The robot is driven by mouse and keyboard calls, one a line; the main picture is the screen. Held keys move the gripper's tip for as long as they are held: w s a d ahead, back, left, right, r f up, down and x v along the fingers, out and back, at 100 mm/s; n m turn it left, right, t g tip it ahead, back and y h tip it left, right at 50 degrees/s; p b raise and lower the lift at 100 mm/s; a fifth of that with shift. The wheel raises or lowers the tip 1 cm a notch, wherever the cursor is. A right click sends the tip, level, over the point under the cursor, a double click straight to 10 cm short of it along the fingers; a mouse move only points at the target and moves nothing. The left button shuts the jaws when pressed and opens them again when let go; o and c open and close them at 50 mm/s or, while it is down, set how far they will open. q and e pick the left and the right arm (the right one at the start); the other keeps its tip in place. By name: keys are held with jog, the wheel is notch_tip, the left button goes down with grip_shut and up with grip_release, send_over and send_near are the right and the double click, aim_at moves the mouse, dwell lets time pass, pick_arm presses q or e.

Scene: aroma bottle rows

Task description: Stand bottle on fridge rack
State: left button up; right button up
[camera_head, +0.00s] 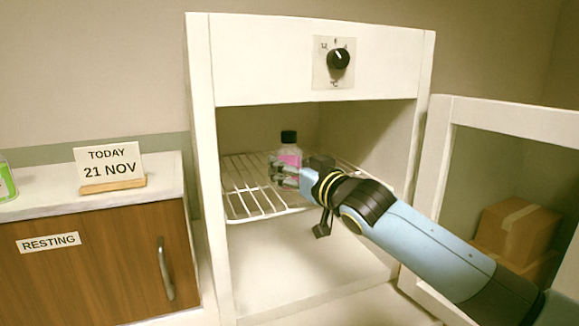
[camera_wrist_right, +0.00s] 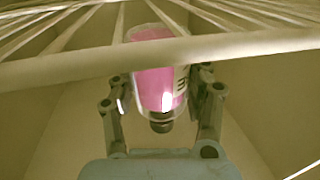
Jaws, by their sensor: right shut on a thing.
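The bottle (camera_head: 290,157) has a black cap and a pink label and is upright inside the open fridge, over the wire rack (camera_head: 250,205). My right gripper (camera_head: 284,173) reaches in from the right and is shut on the bottle. In the right wrist view the pink bottle (camera_wrist_right: 158,75) sits between the two fingers of the gripper (camera_wrist_right: 162,105). A thick rack bar (camera_wrist_right: 250,45) crosses in front of it there. I cannot tell whether the bottle's base touches the rack. My left gripper is not in view.
The fridge door (camera_head: 437,165) stands open at the right, with a cardboard box (camera_head: 518,230) behind it. A wooden cabinet (camera_head: 100,265) at the left carries a date sign (camera_head: 112,168) and a green-labelled bottle (camera_head: 5,182). The rack's left part is clear.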

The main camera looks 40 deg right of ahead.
jog(key=shift+f+b, duration=0.45)
jog(key=shift+f, duration=0.15)
jog(key=o, duration=1.6)
jog(key=shift+c, duration=0.2)
jog(key=s, duration=1.2)
jog(key=shift+a, duration=0.2)
